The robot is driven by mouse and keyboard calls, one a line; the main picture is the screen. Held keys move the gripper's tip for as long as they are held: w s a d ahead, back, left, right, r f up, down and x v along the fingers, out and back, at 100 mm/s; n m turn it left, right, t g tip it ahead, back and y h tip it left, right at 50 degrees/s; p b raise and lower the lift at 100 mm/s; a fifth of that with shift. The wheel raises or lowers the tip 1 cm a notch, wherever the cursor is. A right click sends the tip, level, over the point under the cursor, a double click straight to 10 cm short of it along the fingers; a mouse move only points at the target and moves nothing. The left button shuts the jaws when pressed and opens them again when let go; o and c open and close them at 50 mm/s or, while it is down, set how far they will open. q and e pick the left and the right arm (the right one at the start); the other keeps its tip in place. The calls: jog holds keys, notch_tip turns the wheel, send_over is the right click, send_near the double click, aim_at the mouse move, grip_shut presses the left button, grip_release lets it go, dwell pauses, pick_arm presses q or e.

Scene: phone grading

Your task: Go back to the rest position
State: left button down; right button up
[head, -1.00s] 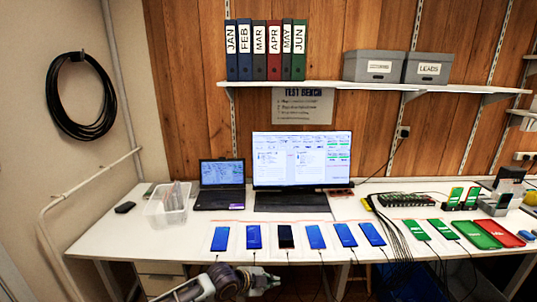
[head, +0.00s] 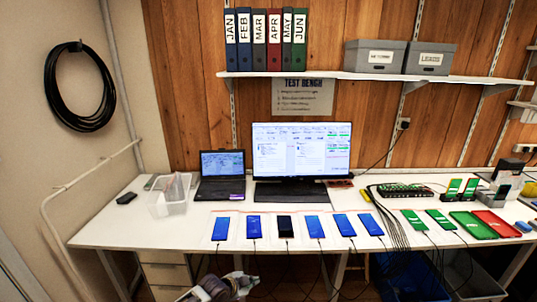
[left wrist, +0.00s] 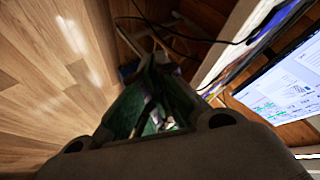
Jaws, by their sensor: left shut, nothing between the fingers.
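My left gripper (head: 240,284) shows at the bottom edge of the head view, below and in front of the table's front edge, clear of the phones. It is shut and empty. In the left wrist view the gripper body fills the bottom, with the floor and the table's underside beyond it. My right gripper is in neither view. On the white table (head: 150,232) lies a row of several phones with blue screens (head: 253,227), one of them dark (head: 285,227). Several green-screened phones (head: 413,219) lie to the right.
A laptop (head: 222,176), a monitor (head: 301,150) and a clear bin (head: 170,197) stand at the back of the table. A green tray (head: 473,225) and a red tray (head: 496,223) lie at the right. Cables hang over the front edge (head: 398,235). A drawer unit (head: 165,270) stands below.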

pick_arm(q)
jog(key=s+a+f+n+g+y, duration=0.1)
jog(key=s+a+f+n, duration=0.2)
jog(key=s+a+f, duration=0.45)
jog(key=s+a+f+n+y, duration=0.2)
jog(key=s+a+f, duration=0.15)
jog(key=f, duration=0.75)
jog(key=s+a+f+n+g+y, duration=0.1)
jog(key=s+a+f+n, duration=0.25)
jog(key=s+f, duration=0.5)
jog(key=s+a+f+n+g, duration=0.1)
jog(key=s+f, duration=0.4)
jog(key=s, duration=0.7)
jog(key=s+a+f+n+g+y, duration=0.1)
jog(key=s+f, duration=0.4)
jog(key=s, duration=0.7)
jog(key=s+a+f+n+g+y, duration=0.1)
jog(key=s+a+f, duration=0.3)
jog(key=s, duration=0.8)
jog(key=shift+s+a+f+n+g, duration=0.25)
jog(key=shift+f+n+g, duration=0.4)
jog(key=shift+f, duration=0.3)
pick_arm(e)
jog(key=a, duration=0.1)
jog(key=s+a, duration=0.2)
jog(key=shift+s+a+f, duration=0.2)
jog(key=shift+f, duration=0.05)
